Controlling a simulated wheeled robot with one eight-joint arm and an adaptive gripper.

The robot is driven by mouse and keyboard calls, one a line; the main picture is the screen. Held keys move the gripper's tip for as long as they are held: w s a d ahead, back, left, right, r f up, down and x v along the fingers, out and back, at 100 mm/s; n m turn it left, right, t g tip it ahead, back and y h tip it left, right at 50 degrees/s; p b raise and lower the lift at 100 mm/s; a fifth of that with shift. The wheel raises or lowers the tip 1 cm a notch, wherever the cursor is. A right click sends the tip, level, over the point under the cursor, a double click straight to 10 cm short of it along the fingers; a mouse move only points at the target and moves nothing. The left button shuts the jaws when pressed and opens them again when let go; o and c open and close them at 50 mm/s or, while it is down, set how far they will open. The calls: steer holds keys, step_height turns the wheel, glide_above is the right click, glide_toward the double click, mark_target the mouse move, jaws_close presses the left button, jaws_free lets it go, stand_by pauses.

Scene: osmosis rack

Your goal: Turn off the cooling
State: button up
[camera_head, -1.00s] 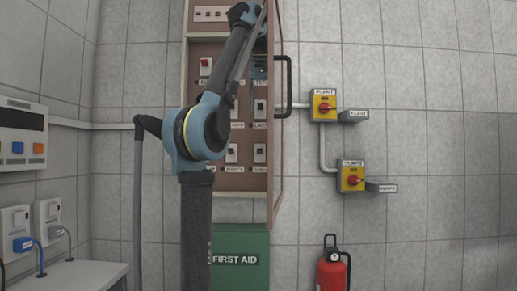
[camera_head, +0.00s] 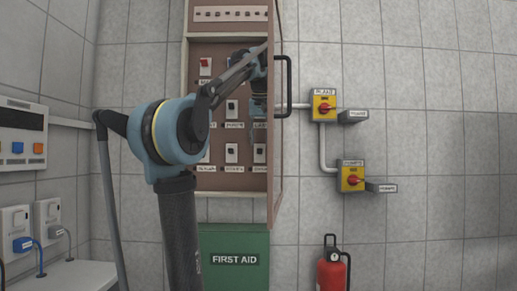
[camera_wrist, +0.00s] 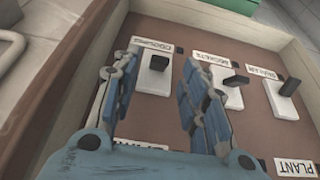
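The cooling switch (camera_wrist: 154,76) is a white plate with a black toggle, near the top middle of the wrist view. Its upside-down label (camera_wrist: 157,47) appears to read COOLING. I cannot tell the toggle's position. In the head view it appears to be the bottom right switch (camera_head: 259,155) of the open cabinet. My gripper (camera_wrist: 157,72) is open and empty, its two blue fingers spread on either side of this switch in the picture. Contact is not visible. In the head view my gripper (camera_head: 259,108) is inside the cabinet's right part, above that switch.
Neighbouring switches (camera_wrist: 228,90) and (camera_wrist: 282,95) sit to the right in the wrist view. The open cabinet door (camera_head: 276,130) with a black handle (camera_head: 288,85) stands close right of my arm. A green first aid box (camera_head: 235,245) is below.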

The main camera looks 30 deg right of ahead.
mark_target(260, 150)
steer(key=shift+x, duration=1.75)
steer(key=shift+c, duration=0.2)
jaws_close()
